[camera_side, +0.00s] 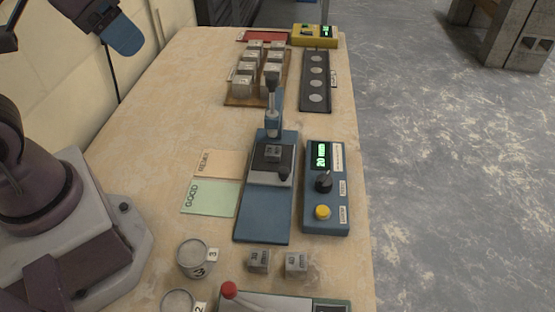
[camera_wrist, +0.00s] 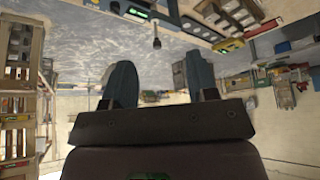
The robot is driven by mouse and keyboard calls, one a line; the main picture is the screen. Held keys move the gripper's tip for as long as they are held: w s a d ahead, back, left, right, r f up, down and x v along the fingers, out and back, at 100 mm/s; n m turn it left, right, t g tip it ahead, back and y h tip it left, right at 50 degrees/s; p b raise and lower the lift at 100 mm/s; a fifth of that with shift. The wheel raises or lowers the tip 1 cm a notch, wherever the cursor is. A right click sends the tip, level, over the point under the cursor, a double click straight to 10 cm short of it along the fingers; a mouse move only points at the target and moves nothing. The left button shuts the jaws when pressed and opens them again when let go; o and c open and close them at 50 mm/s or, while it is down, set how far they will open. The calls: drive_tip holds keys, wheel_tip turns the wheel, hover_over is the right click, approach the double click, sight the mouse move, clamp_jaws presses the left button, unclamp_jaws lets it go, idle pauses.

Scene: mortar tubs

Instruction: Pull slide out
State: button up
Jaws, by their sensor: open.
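The slide (camera_side: 260,177) is a grey and dark plate with a black knob (camera_side: 285,173) at its front right corner. It sits at the far half of the blue press base (camera_side: 262,215), under the press ram (camera_side: 272,122). A grey cube (camera_side: 273,153) with a label rests on it. The near half of the base is bare. My gripper (camera_wrist: 160,82) is open and empty, its blue fingers apart in the wrist view. In the side view the blue end of my gripper (camera_side: 122,37) is high at upper left, far from the slide.
A blue control box (camera_side: 325,215) with display, knob and yellow button stands right of the press. Green and tan cards (camera_side: 210,198) lie left. Two cubes (camera_side: 277,261), tubs (camera_side: 192,258) and a red-knobbed device (camera_side: 270,302) are in front. A cube tray (camera_side: 240,100) stands behind.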

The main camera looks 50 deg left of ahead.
drive_tip(key=shift+w, duration=0.1)
drive_tip(key=shift+c, duration=0.2)
drive_tip(key=n+g, duration=0.5)
drive_tip(key=g, duration=0.1)
hover_over(284, 170)
wheel_tip(284, 170, down, 20)
drive_tip(key=r, duration=0.1)
wheel_tip(284, 170, down, 13)
drive_tip(key=shift+r, duration=0.1)
clamp_jaws()
drive_tip(key=shift+m, duration=0.3)
drive_tip(key=s+d, duration=0.9)
